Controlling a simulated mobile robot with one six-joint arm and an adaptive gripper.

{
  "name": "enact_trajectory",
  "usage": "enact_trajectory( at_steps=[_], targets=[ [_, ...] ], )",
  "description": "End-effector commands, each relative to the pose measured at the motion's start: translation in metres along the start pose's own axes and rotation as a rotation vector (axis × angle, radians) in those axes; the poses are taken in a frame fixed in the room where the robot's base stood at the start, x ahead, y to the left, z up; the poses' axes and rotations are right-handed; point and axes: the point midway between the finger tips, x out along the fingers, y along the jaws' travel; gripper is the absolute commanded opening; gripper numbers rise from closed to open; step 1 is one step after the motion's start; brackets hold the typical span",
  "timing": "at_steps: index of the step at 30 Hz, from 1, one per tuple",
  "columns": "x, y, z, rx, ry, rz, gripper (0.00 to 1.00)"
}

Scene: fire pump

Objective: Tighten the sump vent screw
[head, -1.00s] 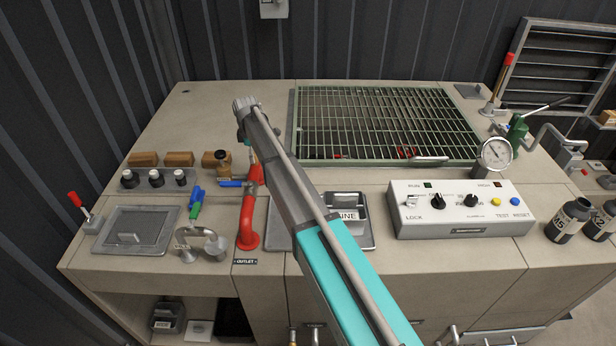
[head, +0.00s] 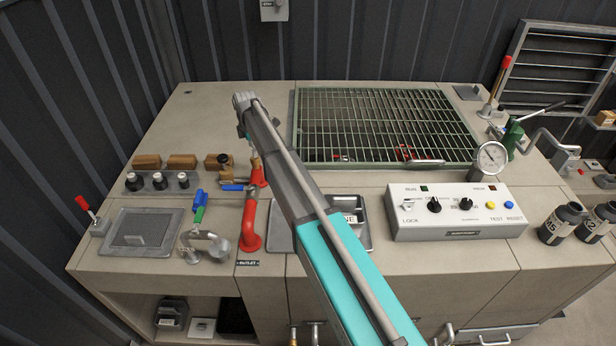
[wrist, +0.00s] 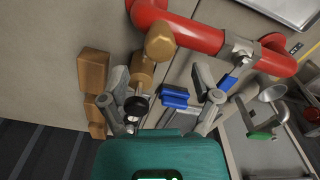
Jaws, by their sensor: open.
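A brass fitting with a black round knob (head: 224,160) stands by the wooden blocks at the back left of the bench. It also shows in the wrist view, as the black knob (wrist: 137,104) on a brass stem beside the left finger. No label names it, so I cannot tell for sure that it is the sump vent screw. My gripper (wrist: 164,95) is open and empty, its fingers spread over the bench. A blue handle (wrist: 174,97) shows between the fingers, nearer the right one. In the head view my arm hides most of the gripper.
A red outlet pipe (head: 250,225) runs close beside my gripper. Wooden blocks (wrist: 93,70) lie left of the fingers. A valve with a green and blue handle (head: 200,207) stands at the front left. A grating (head: 385,125) and a white control box (head: 455,212) are to the right.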

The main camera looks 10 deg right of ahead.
Motion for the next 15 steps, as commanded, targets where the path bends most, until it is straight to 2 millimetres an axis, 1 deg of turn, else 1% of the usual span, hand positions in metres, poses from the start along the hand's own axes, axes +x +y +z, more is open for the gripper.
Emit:
enact_trajectory(
  at_steps=[1, 15],
  targets=[
    [-0.009, 0.0, 0.0, 0.0, 0.0, 0.0, 0.81],
    [-0.048, 0.0, 0.0, 0.001, 0.0, 0.0, 0.81]
  ],
)
